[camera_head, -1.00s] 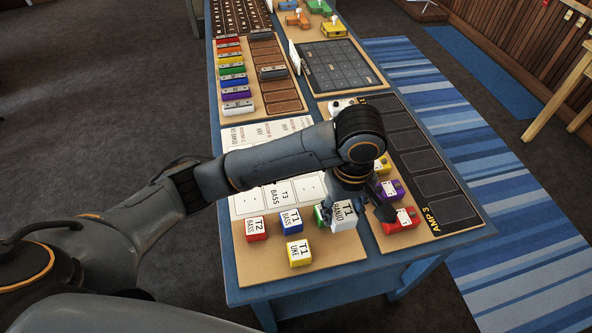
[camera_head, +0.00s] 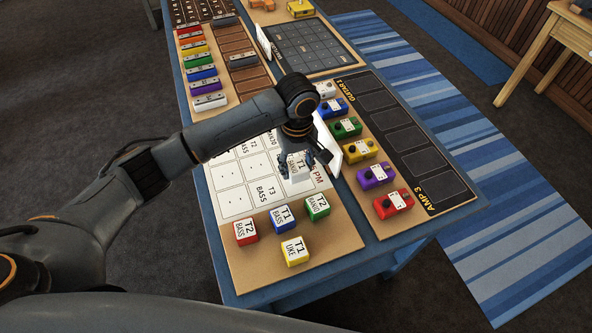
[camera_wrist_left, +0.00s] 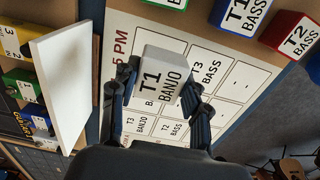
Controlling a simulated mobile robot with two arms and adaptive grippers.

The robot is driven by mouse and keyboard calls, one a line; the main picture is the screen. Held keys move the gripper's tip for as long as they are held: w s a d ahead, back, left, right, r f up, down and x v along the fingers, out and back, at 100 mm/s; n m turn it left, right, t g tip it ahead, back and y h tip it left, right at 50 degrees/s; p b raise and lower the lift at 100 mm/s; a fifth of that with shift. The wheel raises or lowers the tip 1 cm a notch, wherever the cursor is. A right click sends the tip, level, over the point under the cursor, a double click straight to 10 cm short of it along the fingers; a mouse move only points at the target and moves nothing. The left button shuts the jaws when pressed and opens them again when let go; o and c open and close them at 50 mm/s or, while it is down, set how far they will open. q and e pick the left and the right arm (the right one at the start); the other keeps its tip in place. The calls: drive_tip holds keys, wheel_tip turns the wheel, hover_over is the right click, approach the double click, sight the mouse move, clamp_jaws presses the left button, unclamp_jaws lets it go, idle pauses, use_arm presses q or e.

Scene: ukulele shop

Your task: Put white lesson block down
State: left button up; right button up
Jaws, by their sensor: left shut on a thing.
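My left gripper (camera_head: 304,161) is shut on the white lesson block (camera_head: 299,179), labelled T1 BANJO. It holds the block over the white lesson board (camera_head: 232,190), near the board's right side. In the left wrist view the white block (camera_wrist_left: 158,77) sits between both fingers (camera_wrist_left: 160,86), its label facing the camera. The block covers part of the printed grid. I cannot tell whether its underside touches the board. My right gripper is not in view.
Red (camera_head: 246,232), blue (camera_head: 282,217), green (camera_head: 317,207) and yellow (camera_head: 295,252) lesson blocks sit on the board's tan front strip. A white upright panel (camera_head: 327,148) stands close right of the gripper. Several coloured pedals line the black amp board (camera_head: 412,146).

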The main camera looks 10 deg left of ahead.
sight(296, 172)
use_arm(q)
drive_tip(key=shift+w+f, duration=0.3)
drive_tip(key=shift+f, duration=0.05)
drive_tip(key=shift+w+a+f, duration=0.1)
drive_tip(key=shift+w+f, duration=0.05)
drive_tip(key=shift+f, duration=0.1)
wheel_tip(296, 172, down, 3)
drive_tip(key=shift+w+a+f, duration=0.1)
drive_tip(key=shift+w, duration=0.05)
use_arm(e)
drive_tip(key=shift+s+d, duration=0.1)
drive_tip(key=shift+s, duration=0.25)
use_arm(q)
drive_tip(key=shift+f, duration=0.1)
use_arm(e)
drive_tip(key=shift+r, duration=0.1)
use_arm(q)
drive_tip(key=o, duration=1.1)
drive_tip(key=shift+f, duration=0.1)
drive_tip(key=shift+o, duration=0.2)
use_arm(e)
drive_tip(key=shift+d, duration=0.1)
use_arm(q)
wheel_tip(296, 172, up, 12)
drive_tip(key=shift+r, duration=0.15)
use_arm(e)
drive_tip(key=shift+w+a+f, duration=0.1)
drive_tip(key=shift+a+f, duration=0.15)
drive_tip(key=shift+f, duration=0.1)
